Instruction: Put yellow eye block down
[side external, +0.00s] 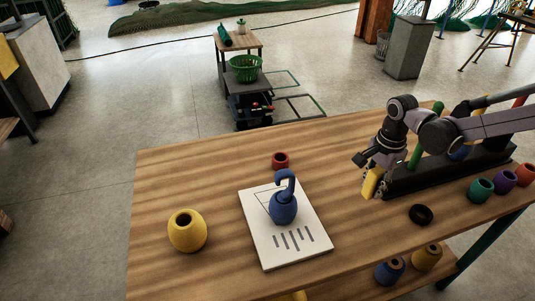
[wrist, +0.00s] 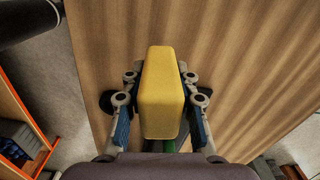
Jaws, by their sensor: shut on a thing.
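The yellow eye block (side external: 371,184) is a rounded yellow bar held between the fingers of my gripper (side external: 376,182), over the right half of the wooden table (side external: 340,150). In the wrist view the yellow eye block (wrist: 162,88) sits between the two fingers of my gripper (wrist: 160,98), one on each side. My gripper is shut on it. The wood grain shows beyond the block. I cannot tell whether its lower end touches the table.
A white board (side external: 260,240) bears a blue pot with a hook. A yellow pot (side external: 187,236) and a small red pot (side external: 280,162) stand near it. A black rack (side external: 435,178), a black ring (side external: 421,214) and several coloured pots are at right.

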